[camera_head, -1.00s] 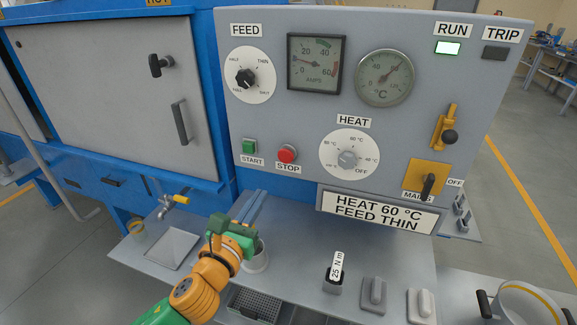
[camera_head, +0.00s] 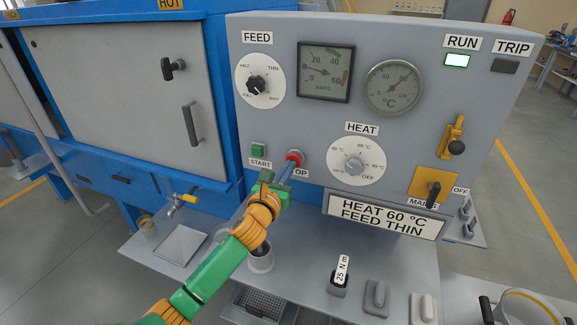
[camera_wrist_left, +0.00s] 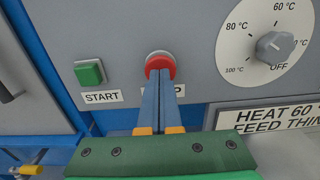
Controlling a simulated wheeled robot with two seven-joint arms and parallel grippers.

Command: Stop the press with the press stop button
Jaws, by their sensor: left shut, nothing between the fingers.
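The red round press stop button (camera_head: 295,157) is on the grey control panel, right of the green start button (camera_head: 259,150). My left gripper (camera_head: 287,168) is shut and empty, with its fingertips at the lower part of the stop button. In the left wrist view the closed blue fingers (camera_wrist_left: 160,78) overlap the red button (camera_wrist_left: 160,62) and cover part of its STOP label. They look to be touching it or very close; how far the button is pressed cannot be told. The RUN lamp (camera_head: 457,60) is lit and the TRIP lamp (camera_head: 505,66) is dark. My right gripper is not in view.
The heat dial (camera_head: 356,168) and the feed dial (camera_head: 257,86) are nearby on the panel. The ammeter (camera_head: 324,72) needle stands low on its scale.

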